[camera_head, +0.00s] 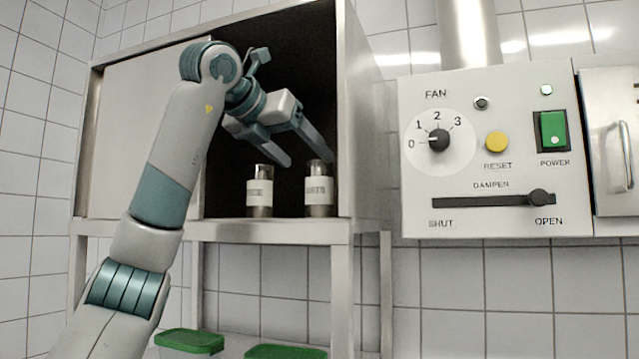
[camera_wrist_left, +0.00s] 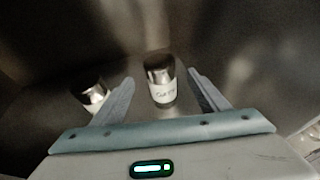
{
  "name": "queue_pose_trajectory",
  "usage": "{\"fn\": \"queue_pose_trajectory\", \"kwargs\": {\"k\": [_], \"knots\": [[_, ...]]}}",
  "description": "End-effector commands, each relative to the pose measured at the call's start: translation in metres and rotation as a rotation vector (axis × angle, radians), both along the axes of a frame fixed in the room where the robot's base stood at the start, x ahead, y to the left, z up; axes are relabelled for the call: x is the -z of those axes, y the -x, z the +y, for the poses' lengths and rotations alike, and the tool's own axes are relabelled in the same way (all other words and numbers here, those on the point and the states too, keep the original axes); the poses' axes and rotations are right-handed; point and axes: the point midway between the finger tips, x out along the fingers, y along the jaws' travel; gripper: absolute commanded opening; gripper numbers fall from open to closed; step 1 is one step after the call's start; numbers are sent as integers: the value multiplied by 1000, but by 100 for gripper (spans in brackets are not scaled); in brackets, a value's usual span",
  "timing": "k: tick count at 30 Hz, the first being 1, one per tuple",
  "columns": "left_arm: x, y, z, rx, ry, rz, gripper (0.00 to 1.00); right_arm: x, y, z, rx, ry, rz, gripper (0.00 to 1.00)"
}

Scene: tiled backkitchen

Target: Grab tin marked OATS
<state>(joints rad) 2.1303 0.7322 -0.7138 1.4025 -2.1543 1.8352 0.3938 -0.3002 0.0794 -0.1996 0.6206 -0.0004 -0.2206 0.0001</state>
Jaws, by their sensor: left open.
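Two small tins with dark metal lids and white labels stand upright on the cupboard floor, a left tin (camera_head: 259,190) and a right tin (camera_head: 318,188). Their lettering is too blurred to read surely, so I cannot tell which is marked OATS. My left gripper (camera_head: 306,158) is open and empty, reaching into the cupboard above the tins. In the left wrist view, one tin (camera_wrist_left: 161,82) appears between the open fingers (camera_wrist_left: 162,82), apparently the right one. The other tin (camera_wrist_left: 93,96) is outside the left finger, partly hidden by it. My right gripper is not in view.
The metal cupboard (camera_head: 345,110) is open on its right half; a panel (camera_head: 140,130) closes the left half. Its side wall stands close to the right tin. A control panel (camera_head: 497,150) is on the wall at right. Green-lidded containers (camera_head: 190,341) sit below.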

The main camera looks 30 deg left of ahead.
Motion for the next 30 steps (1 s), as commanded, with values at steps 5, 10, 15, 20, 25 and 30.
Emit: {"fn": "queue_pose_trajectory", "kwargs": {"k": [5, 10, 15, 20, 25, 30], "knots": [[5, -19, 1, 0, 0, 0, 68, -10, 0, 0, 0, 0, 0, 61], [8, -22, 1, 0, 0, -2, 68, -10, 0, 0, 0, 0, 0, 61], [8, -22, 1, 0, 0, -2, 68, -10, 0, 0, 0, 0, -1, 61], [7, -24, 1, 0, 0, 0, 68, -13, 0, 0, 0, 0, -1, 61], [7, -37, 2, 0, 0, 2, 68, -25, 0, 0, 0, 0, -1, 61], [10, -54, 3, -1, 0, 1, 68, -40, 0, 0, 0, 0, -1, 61]]}}
